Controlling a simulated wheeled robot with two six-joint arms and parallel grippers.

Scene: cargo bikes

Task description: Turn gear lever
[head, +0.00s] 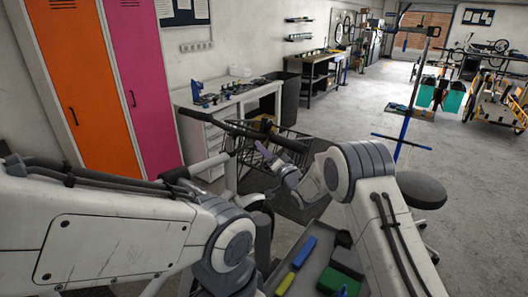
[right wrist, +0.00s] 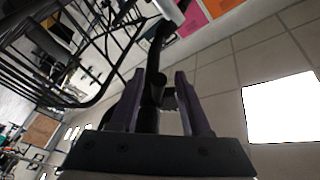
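My right gripper (head: 262,147) reaches in from the right to the bike's handlebar (head: 282,141) in the head view. In the right wrist view, the two purple fingers of my right gripper (right wrist: 157,78) stand apart, with a black bar (right wrist: 153,92) of the handlebar showing between them. A small dark piece (right wrist: 169,99) sticks out beside the bar; I cannot tell whether it is the gear lever. Contact with the fingers cannot be made out. My left arm is at the lower left in the head view, but its gripper fingers are hidden.
A black wire basket (head: 248,158) sits by the handlebar and also fills the upper left of the right wrist view (right wrist: 75,50). A white workbench (head: 235,104) stands behind it. A grey tray (head: 312,262) with coloured blocks lies in front.

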